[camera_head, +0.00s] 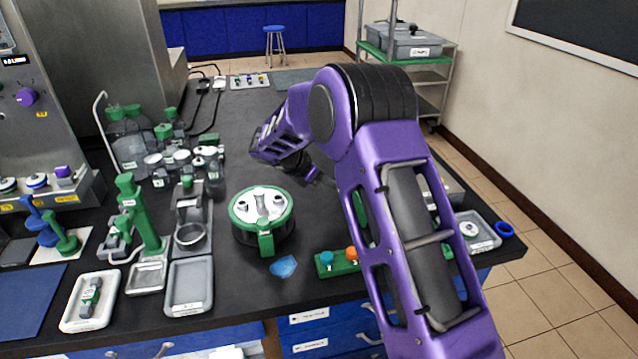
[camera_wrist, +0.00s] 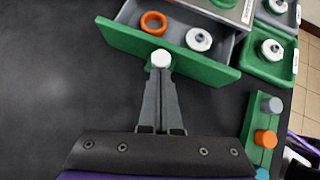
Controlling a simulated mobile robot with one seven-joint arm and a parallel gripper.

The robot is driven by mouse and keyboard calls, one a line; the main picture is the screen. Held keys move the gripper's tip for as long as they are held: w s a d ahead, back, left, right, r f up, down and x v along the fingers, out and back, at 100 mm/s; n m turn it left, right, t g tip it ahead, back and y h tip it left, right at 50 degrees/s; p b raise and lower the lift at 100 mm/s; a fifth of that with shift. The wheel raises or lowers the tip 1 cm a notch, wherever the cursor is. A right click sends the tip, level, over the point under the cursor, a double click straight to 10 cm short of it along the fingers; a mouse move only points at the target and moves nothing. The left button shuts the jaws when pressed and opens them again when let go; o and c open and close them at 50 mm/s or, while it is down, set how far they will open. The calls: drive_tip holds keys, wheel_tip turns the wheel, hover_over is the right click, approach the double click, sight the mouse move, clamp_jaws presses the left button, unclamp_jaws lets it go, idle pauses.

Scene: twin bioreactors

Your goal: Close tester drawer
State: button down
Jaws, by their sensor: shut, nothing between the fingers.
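In the wrist view, the tester drawer (camera_wrist: 119,35) stands pulled out from the tester body (camera_wrist: 228,8), with a green front and a grey inside. It holds an orange ring (camera_wrist: 153,22) and a white round piece with a dark centre (camera_wrist: 198,39). A white knob (camera_wrist: 160,58) with green around it is at the middle of the drawer front. My gripper (camera_wrist: 160,75) is shut and empty, with its fingertips at the knob. I cannot tell whether they touch. In the head view, my arm hides the drawer and most of the tester.
A green block with coloured knobs (camera_wrist: 263,132) and a green tray (camera_wrist: 283,66) lie right of the drawer. A lidded green vessel (camera_head: 262,215) stands on the dark bench left of my arm. The bench left of the drawer is clear.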

drive_tip(key=d, duration=0.3)
drive_tip(key=w+d, duration=0.1)
drive_tip(key=d, duration=0.3)
drive_tip(key=shift+w+d+r+p, duration=0.1)
drive_tip(key=shift+w+d+p, duration=0.1)
drive_tip(key=shift+p, duration=0.2)
drive_tip(key=shift+d, duration=0.1)
